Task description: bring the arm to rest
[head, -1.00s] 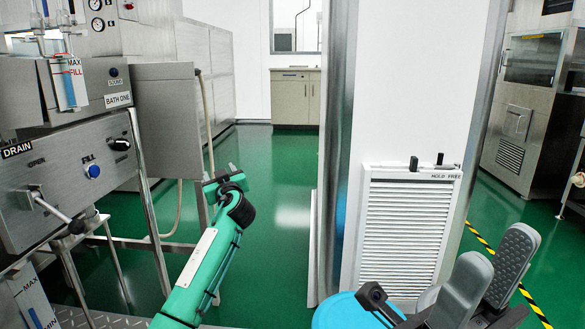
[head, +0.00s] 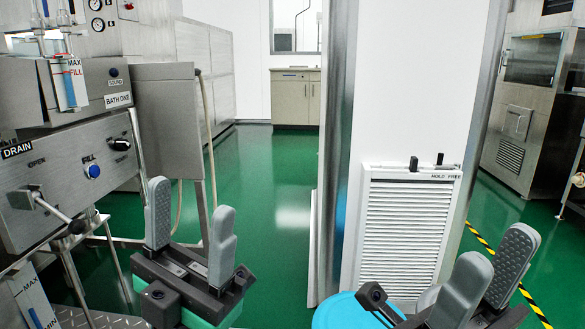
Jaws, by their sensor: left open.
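My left gripper (head: 193,208) stands in the lower left of the head view, with its two grey fingers pointing up and clearly apart. It is open and nothing is between the fingers. It is in front of the green floor, to the right of the steel bath panel (head: 50,180), and looks clear of it. My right gripper (head: 493,262) is at the lower right, its grey fingers tilted up and to the right. They stand apart with nothing seen between them. The rest of both arms is mostly out of view.
A white column with a louvred vent (head: 405,235) stands in the middle right. A steel cabinet (head: 530,110) is at the far right. Green floor (head: 270,190) lies open between panel and column.

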